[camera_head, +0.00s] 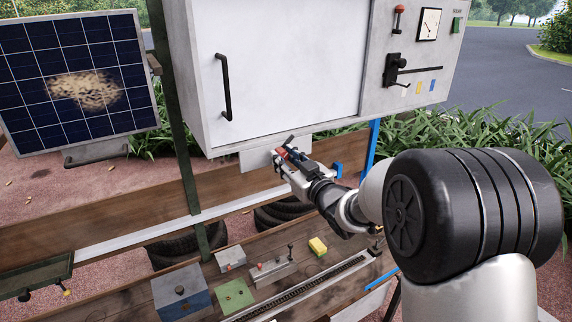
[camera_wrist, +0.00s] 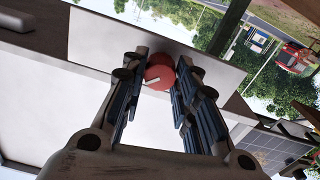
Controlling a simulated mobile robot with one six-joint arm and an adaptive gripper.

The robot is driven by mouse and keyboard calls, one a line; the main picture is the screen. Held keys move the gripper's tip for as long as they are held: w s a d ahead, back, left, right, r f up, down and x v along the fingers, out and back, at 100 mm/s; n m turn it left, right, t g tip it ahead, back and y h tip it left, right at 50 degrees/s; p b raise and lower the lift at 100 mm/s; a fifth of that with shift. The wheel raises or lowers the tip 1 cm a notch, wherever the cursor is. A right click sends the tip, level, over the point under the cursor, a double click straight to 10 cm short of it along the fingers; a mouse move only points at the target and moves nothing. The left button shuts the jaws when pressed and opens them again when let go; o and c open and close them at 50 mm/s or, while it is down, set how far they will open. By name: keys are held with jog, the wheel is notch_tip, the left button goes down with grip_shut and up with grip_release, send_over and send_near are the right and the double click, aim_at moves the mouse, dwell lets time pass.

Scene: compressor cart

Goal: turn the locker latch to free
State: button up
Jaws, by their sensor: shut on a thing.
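The white locker (camera_head: 275,70) has a closed door with a black handle (camera_head: 224,87) on its left side. A light plate (camera_head: 257,156) hangs below its lower edge. In the wrist view, a round red knob with a white mark (camera_wrist: 160,73), apparently the latch, sits against the plate (camera_wrist: 110,41). My gripper (camera_head: 284,157) is at the plate, below the locker. In the wrist view its dark fingers (camera_wrist: 159,78) are on either side of the knob and shut on it. In the head view the fingers mostly hide the knob.
A control panel with a gauge (camera_head: 428,24) and a black lever (camera_head: 393,68) is right of the door. A solar panel (camera_head: 75,70) stands at left. Below, a bench holds a blue-grey box (camera_head: 182,293), a green block (camera_head: 234,295) and a yellow block (camera_head: 317,246).

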jog(key=shift+f+m, duration=0.1)
jog(key=shift+m, duration=4.1)
jog(key=o, duration=1.1)
jog(key=shift+c, duration=0.2)
jog(key=v, duration=1.2)
